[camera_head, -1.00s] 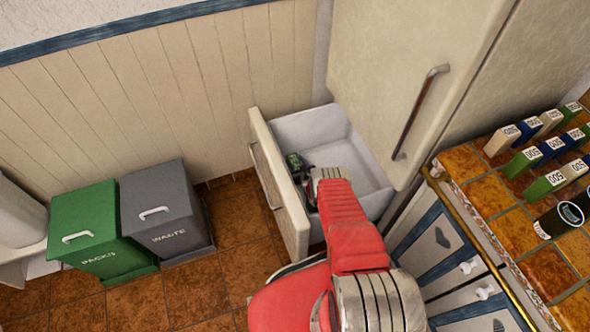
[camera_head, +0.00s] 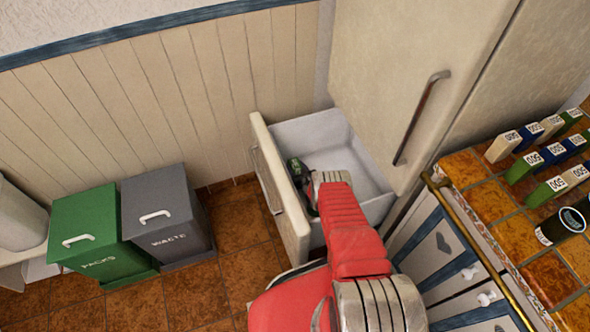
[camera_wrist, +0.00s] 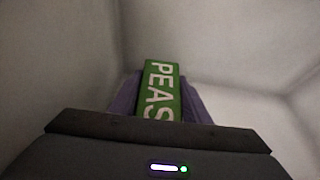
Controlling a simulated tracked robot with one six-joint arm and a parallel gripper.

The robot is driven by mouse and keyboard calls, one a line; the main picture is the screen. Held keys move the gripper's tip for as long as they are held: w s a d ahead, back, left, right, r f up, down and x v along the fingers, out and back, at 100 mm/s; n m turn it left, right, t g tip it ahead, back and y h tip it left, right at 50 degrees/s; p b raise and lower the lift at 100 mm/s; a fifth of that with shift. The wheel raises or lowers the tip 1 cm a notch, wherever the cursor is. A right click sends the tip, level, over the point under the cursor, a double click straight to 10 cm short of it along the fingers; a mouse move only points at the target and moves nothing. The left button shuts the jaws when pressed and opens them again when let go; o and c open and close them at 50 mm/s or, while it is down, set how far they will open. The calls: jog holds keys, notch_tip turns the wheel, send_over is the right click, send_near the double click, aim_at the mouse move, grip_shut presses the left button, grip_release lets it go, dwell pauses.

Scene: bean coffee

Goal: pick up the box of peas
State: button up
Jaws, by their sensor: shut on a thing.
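The box of peas (camera_wrist: 162,88) is green with white "PEAS" lettering and sits between the purple-grey fingers of my gripper (camera_wrist: 158,100) in the wrist view. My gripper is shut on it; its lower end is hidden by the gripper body. In the head view, the box shows only as a small dark green patch (camera_head: 296,168) beside my gripper (camera_head: 308,180). Both are inside the open white drawer (camera_head: 309,132), near its front panel. I cannot tell whether the box touches the drawer floor.
The drawer is at the bottom of a cream fridge (camera_head: 400,60). A green bin (camera_head: 92,235) and a grey waste bin (camera_head: 165,215) stand at left. A tiled counter (camera_head: 485,200) with several small boxes and a dark can (camera_head: 560,224) is at right. Floor between bins and drawer is clear.

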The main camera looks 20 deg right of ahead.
jog(key=shift+r, duration=4.85)
jog(key=shift+w+r, duration=0.25)
jog(key=shift+r, duration=0.3)
notch_tip(320, 180, up, 30)
jog(key=w+a, duration=0.1)
jog(key=a, duration=0.2)
jog(key=s+a+r, duration=0.3)
jog(key=s+r, duration=0.4)
jog(key=r, duration=0.3)
jog(key=s+a+r, duration=0.2)
jog(key=s+r, duration=0.6)
jog(key=r, duration=0.2)
jog(key=shift+s+a+r, duration=0.3)
jog(key=shift+a+r, duration=0.05)
jog(key=shift+a, duration=0.05)
jog(key=shift+s, duration=0.1)
